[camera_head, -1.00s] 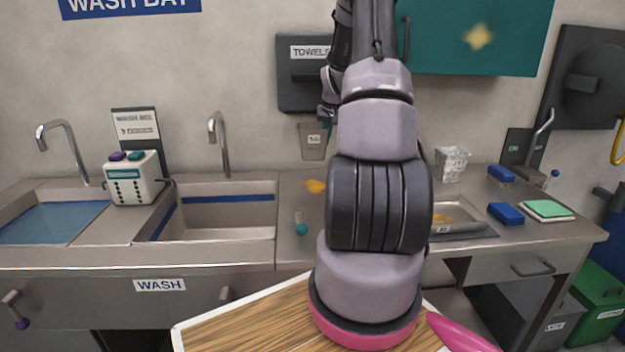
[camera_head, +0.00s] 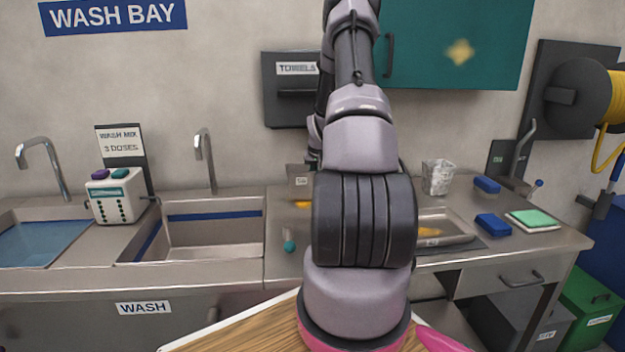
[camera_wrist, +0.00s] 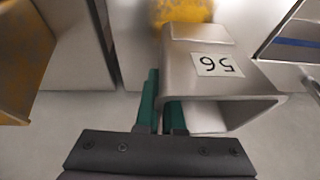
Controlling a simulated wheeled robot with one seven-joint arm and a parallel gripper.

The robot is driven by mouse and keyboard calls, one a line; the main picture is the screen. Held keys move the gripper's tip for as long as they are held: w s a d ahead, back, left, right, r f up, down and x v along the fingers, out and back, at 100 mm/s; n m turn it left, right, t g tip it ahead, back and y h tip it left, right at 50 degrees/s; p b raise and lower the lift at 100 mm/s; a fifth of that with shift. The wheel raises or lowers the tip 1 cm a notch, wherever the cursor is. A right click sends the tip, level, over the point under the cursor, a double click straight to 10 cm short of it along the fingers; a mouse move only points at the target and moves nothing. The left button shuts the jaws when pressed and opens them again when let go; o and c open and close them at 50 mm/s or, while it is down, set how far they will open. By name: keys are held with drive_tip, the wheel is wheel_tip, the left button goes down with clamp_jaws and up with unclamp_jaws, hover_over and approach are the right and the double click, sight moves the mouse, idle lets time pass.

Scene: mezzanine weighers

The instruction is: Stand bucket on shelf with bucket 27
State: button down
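A grey bucket labelled 56 (camera_head: 299,186) is just left of my arm, close above or on the counter. I cannot tell whether it touches. In the wrist view this bucket (camera_wrist: 230,85) fills the upper middle, its label upside down. My gripper (camera_wrist: 160,110) has teal fingers on either side of the bucket's left wall, closed on it. In the head view my arm hides the gripper. A clear container with a small label (camera_head: 438,177) stands at the back of the counter; its number is not surely legible. No shelf with bucket 27 can be made out.
A yellow spill (camera_head: 302,204) lies beside the bucket. A steel tray (camera_head: 458,238) with yellow contents sits right of my arm. A sink (camera_head: 215,240) is at left, a teal cabinet (camera_head: 490,40) above. Blue sponges (camera_head: 492,224) lie at right.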

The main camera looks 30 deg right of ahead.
drive_tip(key=shift+f, duration=0.15)
drive_tip(key=c, duration=1)
unclamp_jaws()
drive_tip(key=shift+c, duration=0.2)
